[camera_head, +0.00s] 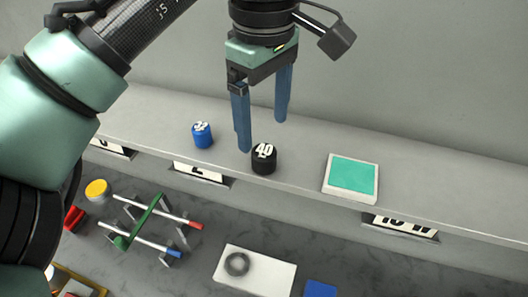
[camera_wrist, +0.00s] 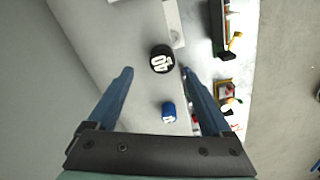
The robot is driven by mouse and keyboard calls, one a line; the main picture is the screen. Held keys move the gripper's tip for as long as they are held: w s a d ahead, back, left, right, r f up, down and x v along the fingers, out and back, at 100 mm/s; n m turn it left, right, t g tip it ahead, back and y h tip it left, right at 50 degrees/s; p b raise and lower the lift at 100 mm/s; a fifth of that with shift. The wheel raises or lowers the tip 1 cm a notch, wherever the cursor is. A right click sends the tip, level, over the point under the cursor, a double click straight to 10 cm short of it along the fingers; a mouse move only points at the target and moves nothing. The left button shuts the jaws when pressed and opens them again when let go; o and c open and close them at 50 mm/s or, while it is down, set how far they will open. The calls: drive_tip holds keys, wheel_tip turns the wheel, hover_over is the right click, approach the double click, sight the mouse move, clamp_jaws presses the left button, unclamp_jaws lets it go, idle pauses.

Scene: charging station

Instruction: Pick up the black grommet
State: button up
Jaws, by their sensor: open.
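A short black round piece with a white "40" on top (camera_head: 264,159) stands upright near the front edge of the grey shelf; it fits the black grommet by colour. It also shows in the wrist view (camera_wrist: 161,60). A dark ring (camera_head: 237,264) lies on a white plate lower down; I cannot tell for sure which of the two is named grommet. My gripper (camera_head: 263,136) points down with blue fingers spread and nothing between them. In the wrist view the "40" piece shows between and just beyond the fingertips, apart from them.
A smaller blue numbered piece (camera_head: 202,135) stands left of the black one. A white block with a teal top (camera_head: 352,177) lies to the right on the shelf (camera_head: 430,188). Below are a rack with colored tools (camera_head: 150,225) and a white plate (camera_head: 272,273).

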sight(264, 151)
drive_tip(key=shift+s+f+p, duration=0.15)
drive_tip(key=shift+f+p, duration=0.5)
drive_tip(key=shift+f, duration=0.95)
drive_tip(key=shift+s+f+p, duration=0.1)
drive_tip(key=shift+f+p, duration=0.5)
drive_tip(key=shift+f, duration=0.95)
clamp_jaws()
